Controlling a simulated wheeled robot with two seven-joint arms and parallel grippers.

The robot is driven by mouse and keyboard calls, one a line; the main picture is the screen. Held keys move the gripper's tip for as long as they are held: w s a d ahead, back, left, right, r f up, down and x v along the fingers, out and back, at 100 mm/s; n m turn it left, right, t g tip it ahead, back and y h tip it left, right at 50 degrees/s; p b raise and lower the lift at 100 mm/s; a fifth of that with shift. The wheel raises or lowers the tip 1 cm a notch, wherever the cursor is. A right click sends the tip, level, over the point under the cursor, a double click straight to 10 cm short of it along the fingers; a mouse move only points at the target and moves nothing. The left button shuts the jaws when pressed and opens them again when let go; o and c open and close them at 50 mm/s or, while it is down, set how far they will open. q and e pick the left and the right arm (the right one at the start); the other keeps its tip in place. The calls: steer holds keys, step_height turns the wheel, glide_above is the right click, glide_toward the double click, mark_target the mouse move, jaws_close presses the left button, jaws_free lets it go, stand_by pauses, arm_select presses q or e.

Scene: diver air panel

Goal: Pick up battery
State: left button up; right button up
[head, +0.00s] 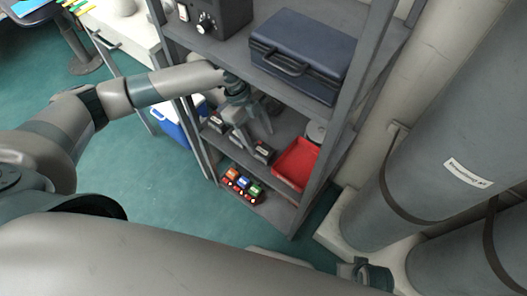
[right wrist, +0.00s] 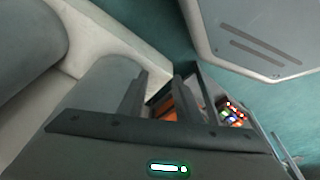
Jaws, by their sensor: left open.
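Several small black box-shaped items, which look like batteries, sit in a row on the middle shelf in the head view. One is at the left (head: 217,122), and one is at the right (head: 263,153). Another between them (head: 237,140) is partly hidden by my left gripper. My left gripper (head: 254,138) reaches in between the shelves, pointing down, with its fingers spread just above the row. I see nothing held in it. My right gripper (right wrist: 158,98) shows in the right wrist view with its two fingers apart and no object clearly between them.
A red tray (head: 291,164) lies right of the row. Orange, blue and green items (head: 243,183) stand on the lower shelf. A dark blue case (head: 303,55) sits on the shelf above. Shelf posts and large grey cylinders (head: 430,140) bound the right side. Open floor lies left.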

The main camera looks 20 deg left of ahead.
mark_target(263, 149)
arm_select(q)
steer(key=shift+s+d+f, duration=0.2)
steer(key=shift+s+f, duration=0.05)
steer(key=shift+f, duration=0.1)
steer(key=x, duration=0.3)
steer(key=shift+s+d, duration=0.1)
steer(key=shift+s, duration=0.15)
steer(key=shift+d+f, duration=0.15)
steer(key=shift+f, duration=0.3)
arm_select(e)
steer(key=shift+s+f, duration=0.1)
steer(key=shift+f, duration=0.5)
arm_select(q)
jaws_close()
steer(key=shift+r, duration=0.1)
